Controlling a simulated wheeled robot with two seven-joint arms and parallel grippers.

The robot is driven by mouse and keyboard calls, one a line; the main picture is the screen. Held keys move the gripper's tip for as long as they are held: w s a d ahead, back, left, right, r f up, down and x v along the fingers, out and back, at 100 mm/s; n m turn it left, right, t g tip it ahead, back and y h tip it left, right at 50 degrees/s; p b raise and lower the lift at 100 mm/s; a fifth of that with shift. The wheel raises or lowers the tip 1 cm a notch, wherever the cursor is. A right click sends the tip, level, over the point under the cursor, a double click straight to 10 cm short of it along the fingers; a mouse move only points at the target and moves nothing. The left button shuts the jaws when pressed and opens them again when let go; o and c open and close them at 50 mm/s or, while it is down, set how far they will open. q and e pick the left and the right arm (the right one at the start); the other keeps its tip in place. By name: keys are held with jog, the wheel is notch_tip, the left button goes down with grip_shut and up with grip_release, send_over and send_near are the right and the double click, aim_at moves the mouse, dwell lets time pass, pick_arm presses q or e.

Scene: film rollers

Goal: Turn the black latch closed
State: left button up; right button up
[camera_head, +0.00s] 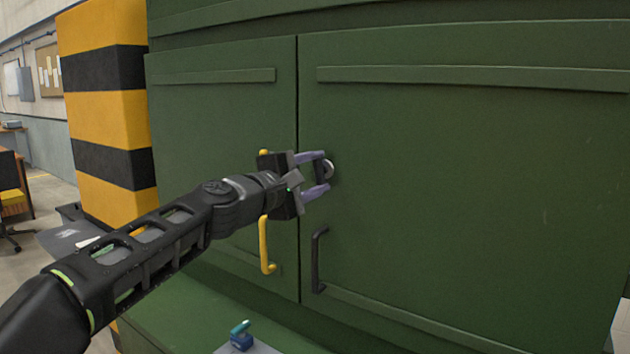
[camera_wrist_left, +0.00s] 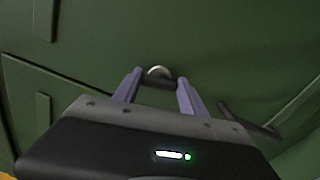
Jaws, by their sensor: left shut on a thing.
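The black latch (camera_head: 320,170) sits on the green cabinet's right door (camera_head: 450,180), close to the seam between the doors, with a round silvery base (camera_head: 328,168) behind it. My left gripper (camera_head: 322,173) reaches it from the left. Its purple fingers are shut on the latch, one at each end; the bar looks roughly upright in the head view. In the left wrist view the latch (camera_wrist_left: 158,84) spans between the fingertips (camera_wrist_left: 160,77), with the silvery base just beyond. My right gripper is not in view.
A yellow handle (camera_head: 265,245) is on the left door and a black handle (camera_head: 317,260) on the right door, both below the gripper. A small blue-green object (camera_head: 241,338) is low in front. A yellow-black striped pillar (camera_head: 105,105) stands at left.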

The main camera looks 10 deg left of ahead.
pick_arm(q)
jog(key=shift+f+m+b, duration=0.1)
jog(key=shift+m+b, duration=0.25)
jog(key=shift+m, duration=0.55)
jog(key=o, duration=1.4)
jog(key=shift+c, duration=0.2)
jog(key=shift+s+a+b, duration=0.15)
jog(key=shift+s+b, duration=0.15)
jog(key=shift+s, duration=0.15)
jog(key=b+v, duration=0.2)
jog(key=v, duration=0.5)
